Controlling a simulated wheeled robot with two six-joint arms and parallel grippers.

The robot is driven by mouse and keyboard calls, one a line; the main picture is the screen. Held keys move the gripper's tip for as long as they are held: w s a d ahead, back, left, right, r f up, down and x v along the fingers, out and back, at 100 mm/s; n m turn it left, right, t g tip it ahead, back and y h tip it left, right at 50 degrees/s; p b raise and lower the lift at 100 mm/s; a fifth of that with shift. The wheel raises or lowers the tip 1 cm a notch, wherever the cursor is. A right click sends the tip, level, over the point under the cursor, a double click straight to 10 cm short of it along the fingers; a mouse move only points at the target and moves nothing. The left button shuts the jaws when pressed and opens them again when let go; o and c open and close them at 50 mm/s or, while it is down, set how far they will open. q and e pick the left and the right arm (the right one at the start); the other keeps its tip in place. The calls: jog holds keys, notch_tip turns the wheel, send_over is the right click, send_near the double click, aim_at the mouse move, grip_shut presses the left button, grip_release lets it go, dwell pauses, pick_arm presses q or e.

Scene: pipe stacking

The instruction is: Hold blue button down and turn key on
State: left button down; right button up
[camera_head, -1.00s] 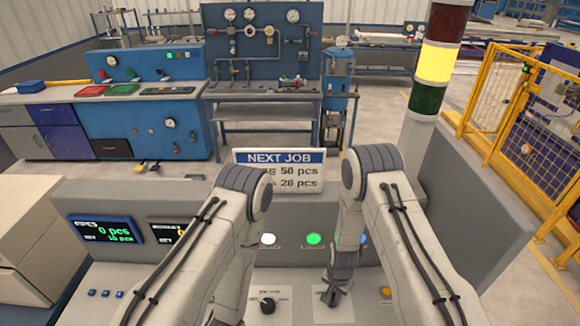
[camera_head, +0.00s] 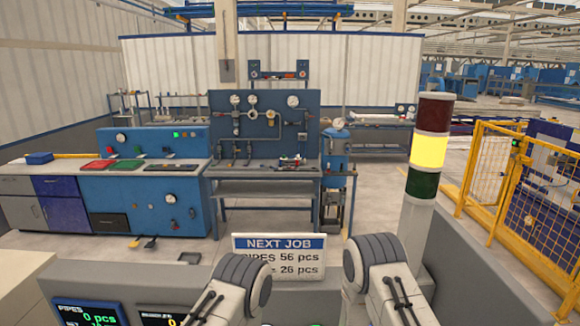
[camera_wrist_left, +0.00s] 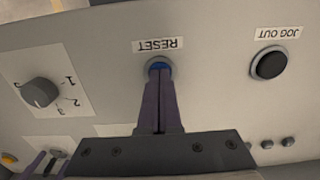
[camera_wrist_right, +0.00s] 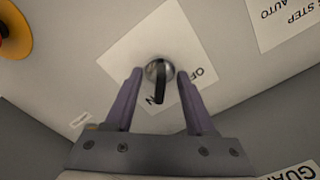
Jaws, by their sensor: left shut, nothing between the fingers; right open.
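The blue button (camera_wrist_left: 158,66), labelled RESET, shows in the left wrist view. My left gripper (camera_wrist_left: 159,76) is shut with its tips at the button, covering part of it; they look to be touching it. The key switch (camera_wrist_right: 158,82) shows in the right wrist view as a round metal lock with a dark key in it, on a white label partly reading OFF and ON. My right gripper (camera_wrist_right: 156,76) is open, with one finger on each side of the key and a gap to both. In the head view, both grippers, the button and the key are below the frame.
A black JOG OUT button (camera_wrist_left: 269,65) and a numbered selector knob (camera_wrist_left: 40,92) flank the blue button. A red and yellow button (camera_wrist_right: 14,34) is near the key. The signal tower (camera_head: 429,150) glows yellow. A NEXT JOB sign (camera_head: 279,256) stands behind the console.

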pick_arm(q)
jog(key=shift+f, duration=0.25)
pick_arm(e)
jog(key=shift+f, duration=0.1)
jog(key=shift+r, duration=3.5)
